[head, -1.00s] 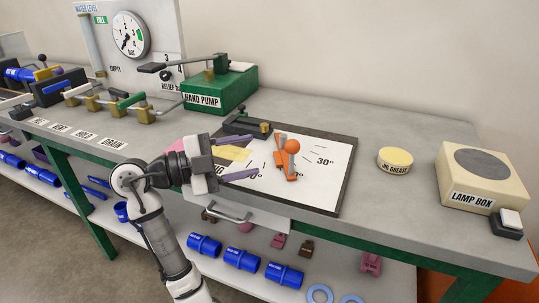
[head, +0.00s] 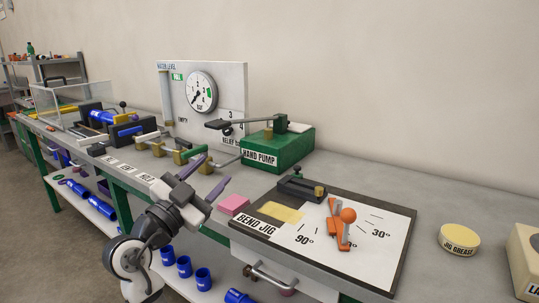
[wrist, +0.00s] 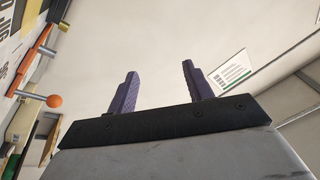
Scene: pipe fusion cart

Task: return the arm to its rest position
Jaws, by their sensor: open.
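My gripper (head: 206,174) is open and empty, with its purple fingers apart, above the front edge of the bench left of the bend jig. In the wrist view my gripper (wrist: 160,88) shows both fingers spread with nothing between them, against the pale wall. My arm is folded up at the lower left of the head view, in front of the bench.
The bend jig board (head: 377,268) with its orange lever (head: 337,226) lies right of my gripper; a pink block (head: 234,205) sits at its left. Behind stand the green hand pump (head: 278,150) and a gauge panel (head: 225,100). Blue pipe pieces (head: 184,266) lie on the lower shelf.

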